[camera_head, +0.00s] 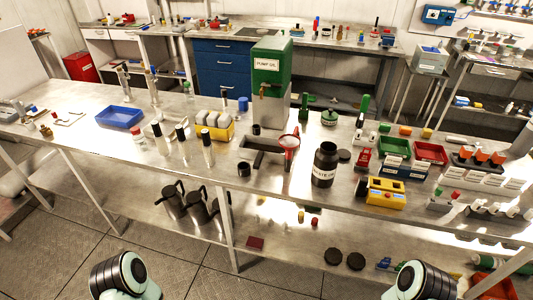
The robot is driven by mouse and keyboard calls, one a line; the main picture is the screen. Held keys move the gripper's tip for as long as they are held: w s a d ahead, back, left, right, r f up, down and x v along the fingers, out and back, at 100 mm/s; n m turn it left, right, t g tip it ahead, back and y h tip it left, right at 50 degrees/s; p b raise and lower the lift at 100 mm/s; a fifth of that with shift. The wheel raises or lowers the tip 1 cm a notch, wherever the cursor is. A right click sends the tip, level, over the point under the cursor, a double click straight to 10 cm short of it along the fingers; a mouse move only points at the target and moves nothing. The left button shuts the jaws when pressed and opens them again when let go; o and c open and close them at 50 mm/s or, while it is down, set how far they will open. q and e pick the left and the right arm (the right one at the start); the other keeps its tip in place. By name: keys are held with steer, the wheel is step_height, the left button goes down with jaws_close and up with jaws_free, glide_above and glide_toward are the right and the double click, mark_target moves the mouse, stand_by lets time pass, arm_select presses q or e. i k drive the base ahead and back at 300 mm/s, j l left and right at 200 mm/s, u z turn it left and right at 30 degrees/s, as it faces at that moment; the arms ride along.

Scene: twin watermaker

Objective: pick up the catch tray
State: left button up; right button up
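A shallow dark tray (262,145) lies on the metal bench in front of the green pump oil dispenser (272,68), below its spout. It looks like the catch tray. A separate blue tray (120,117) lies further left on the bench. Only rounded parts of my two arms show at the bottom edge, low left and low right, well short of the bench. Neither gripper's fingers can be seen.
A black bottle (325,165) stands right of the dark tray, and a small black cup (244,169) stands in front of it. Tall dark-topped cylinders (206,148) and a yellow rack (216,128) stand to its left. The bench's right side is crowded.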

mark_target(262, 156)
steer(key=i+u, duration=0.35)
steer(key=i+l+u, duration=0.1)
steer(key=u, duration=0.25)
steer(key=i+l+u, duration=0.2)
steer(key=u, duration=0.15)
